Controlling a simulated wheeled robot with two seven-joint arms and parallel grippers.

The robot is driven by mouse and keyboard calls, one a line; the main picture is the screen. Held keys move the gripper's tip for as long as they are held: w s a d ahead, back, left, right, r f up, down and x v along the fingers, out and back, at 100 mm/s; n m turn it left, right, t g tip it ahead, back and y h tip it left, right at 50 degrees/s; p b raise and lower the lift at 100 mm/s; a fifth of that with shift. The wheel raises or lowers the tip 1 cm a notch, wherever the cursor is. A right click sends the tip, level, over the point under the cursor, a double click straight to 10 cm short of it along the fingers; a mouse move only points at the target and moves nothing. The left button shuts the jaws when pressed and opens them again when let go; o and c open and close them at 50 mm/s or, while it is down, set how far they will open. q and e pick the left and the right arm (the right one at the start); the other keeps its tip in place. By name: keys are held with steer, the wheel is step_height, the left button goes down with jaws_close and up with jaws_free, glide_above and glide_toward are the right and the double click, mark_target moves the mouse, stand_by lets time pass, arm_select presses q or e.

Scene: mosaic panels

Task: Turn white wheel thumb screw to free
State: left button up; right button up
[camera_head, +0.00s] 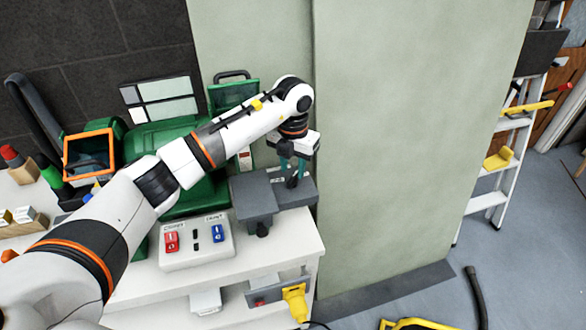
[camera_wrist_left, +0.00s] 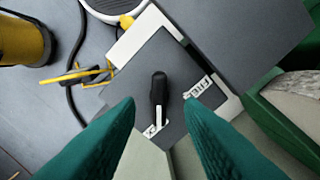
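In the left wrist view, a black thumb screw (camera_wrist_left: 158,88) with a white pointer stripe stands on a dark grey plate (camera_wrist_left: 145,65). Its stripe points down the picture, toward a small white label (camera_wrist_left: 153,130) that I cannot read clearly. A second label, apparently FREE (camera_wrist_left: 200,87), lies to the right of the screw. My left gripper (camera_wrist_left: 160,104) is open, with its teal fingers on either side of the screw in this view; I see no contact. In the head view the left gripper (camera_head: 291,164) points down at the grey tool rest (camera_head: 255,200). My right gripper is out of view.
The green grinder (camera_head: 160,135) stands behind the tool rest, and a control box (camera_head: 196,252) with red and blue switches is in front. A pale wheel (camera_wrist_left: 295,100) shows in its green housing. A pale green panel (camera_head: 400,130) borders the bench (camera_head: 285,245) on the right.

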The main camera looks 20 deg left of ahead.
mark_target(293, 181)
arm_select(q)
steer(key=shift+f, duration=1.3)
jaws_close()
